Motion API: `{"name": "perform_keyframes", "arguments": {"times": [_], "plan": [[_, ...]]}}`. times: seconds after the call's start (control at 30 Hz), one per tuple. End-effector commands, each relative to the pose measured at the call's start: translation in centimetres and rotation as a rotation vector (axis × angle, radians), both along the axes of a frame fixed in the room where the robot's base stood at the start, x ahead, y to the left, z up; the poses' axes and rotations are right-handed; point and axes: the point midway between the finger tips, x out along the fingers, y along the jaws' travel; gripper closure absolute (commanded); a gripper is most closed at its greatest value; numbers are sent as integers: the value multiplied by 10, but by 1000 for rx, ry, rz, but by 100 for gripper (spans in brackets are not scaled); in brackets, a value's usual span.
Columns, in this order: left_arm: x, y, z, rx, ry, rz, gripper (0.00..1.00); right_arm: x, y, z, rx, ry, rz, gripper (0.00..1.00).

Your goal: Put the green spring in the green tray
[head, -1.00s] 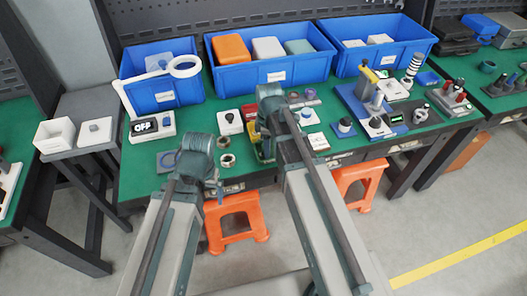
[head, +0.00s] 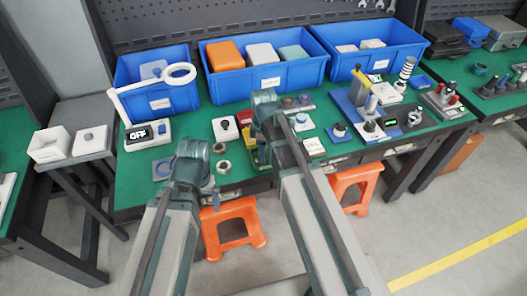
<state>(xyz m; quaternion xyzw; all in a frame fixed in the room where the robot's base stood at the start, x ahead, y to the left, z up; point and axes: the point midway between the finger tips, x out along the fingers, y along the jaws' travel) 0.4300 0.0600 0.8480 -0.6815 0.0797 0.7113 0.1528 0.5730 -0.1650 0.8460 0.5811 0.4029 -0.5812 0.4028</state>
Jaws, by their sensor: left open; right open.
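Small red, yellow and green trays or parts stand in a cluster at the table's front middle, partly hidden by my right arm. A green piece (head: 262,157) shows there, probably the green tray. I cannot make out the green spring; it may be hidden behind my arm or too small to tell. My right gripper (head: 259,134) is open over the back of this cluster, mostly hidden by its own wrist. My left gripper (head: 214,193) is open near the table's front edge, left of the cluster, and seen only in part. Neither visibly holds anything.
Two metal rings (head: 223,167) lie between my grippers. A white block with a dark knob (head: 225,128) stands behind them. A blue-based test stand (head: 362,108) stands right.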

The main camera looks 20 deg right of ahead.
Motion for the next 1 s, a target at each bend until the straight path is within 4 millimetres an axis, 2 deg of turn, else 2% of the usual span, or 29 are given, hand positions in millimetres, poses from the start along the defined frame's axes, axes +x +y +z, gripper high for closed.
{"name": "perform_keyframes", "arguments": {"times": [0.7, 0.83, 1.0], "plan": [[0, 0, 104, 0, 0, 0, 6, 0, 0, 104, 0, 0, 0, 40], [0, 0, 115, 0, 0, 0, 6, 0, 0, 115, 0, 0, 0, 40], [0, 0, 118, 0, 0, 0, 6, 0, 0, 118, 0, 0, 0, 40]]}}
